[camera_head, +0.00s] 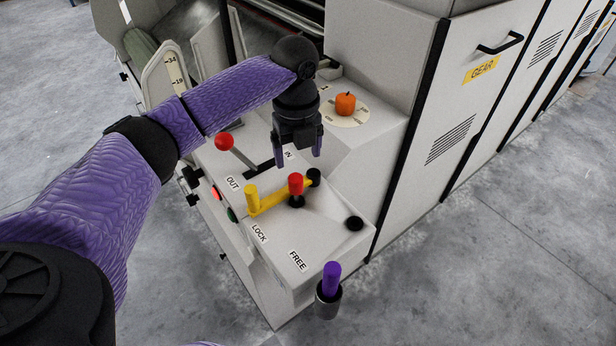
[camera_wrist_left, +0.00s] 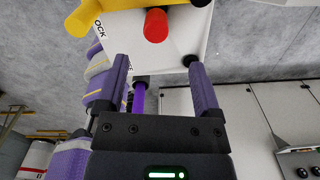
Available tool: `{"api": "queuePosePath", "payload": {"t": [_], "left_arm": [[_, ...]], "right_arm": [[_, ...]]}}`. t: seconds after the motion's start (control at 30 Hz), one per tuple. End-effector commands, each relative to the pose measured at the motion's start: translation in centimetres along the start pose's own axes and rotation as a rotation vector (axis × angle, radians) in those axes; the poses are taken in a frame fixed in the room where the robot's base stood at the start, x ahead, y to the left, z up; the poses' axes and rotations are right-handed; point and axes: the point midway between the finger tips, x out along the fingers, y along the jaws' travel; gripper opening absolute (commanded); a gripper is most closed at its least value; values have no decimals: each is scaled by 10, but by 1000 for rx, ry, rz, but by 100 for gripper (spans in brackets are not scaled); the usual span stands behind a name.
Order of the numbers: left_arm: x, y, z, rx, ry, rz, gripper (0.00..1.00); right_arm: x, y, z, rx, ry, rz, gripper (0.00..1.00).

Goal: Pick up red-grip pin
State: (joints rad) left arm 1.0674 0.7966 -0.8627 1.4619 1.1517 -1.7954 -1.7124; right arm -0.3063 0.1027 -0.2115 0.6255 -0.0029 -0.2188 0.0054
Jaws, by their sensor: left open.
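The red-grip pin (camera_head: 296,184) stands upright at the yellow lever on the sloped machine panel. Its red grip (camera_wrist_left: 155,25) also shows at the top of the left wrist view. The pin's lower end is hidden. My left gripper (camera_head: 299,158) is open and empty, pointing down just above the pin. In the left wrist view the fingers (camera_wrist_left: 157,62) are spread, and the red grip is beyond their tips, not between them. My right gripper is not in view.
The yellow lever (camera_head: 267,196) lies across the panel near LOCK. A red-ball lever (camera_head: 224,141) stands left by OUT. A purple-grip pin (camera_head: 332,279) sits in a holder at the front. An open dark hole (camera_head: 354,223) is at right. An orange knob (camera_head: 345,104) is behind.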

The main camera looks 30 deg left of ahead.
Motion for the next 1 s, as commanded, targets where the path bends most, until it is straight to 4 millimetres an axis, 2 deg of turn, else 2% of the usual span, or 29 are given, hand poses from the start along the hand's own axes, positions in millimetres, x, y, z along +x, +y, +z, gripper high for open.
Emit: {"api": "queuePosePath", "payload": {"t": [0.03, 0.1, 0.27, 0.4, 0.63, 1.0], "left_arm": [[15, 1, 0, -1, 3, 5, 84], [29, 1, 0, -3, 2, 4, 84], [54, 3, 2, -3, 1, 3, 84], [82, 4, 4, -3, 2, 3, 84], [83, 4, 4, -3, -1, 0, 82], [83, 4, 4, -3, -1, 0, 4]], "right_arm": [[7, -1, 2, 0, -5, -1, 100], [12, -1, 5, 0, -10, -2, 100], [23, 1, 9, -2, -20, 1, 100], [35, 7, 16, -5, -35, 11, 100], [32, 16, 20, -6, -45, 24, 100], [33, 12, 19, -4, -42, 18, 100]]}}
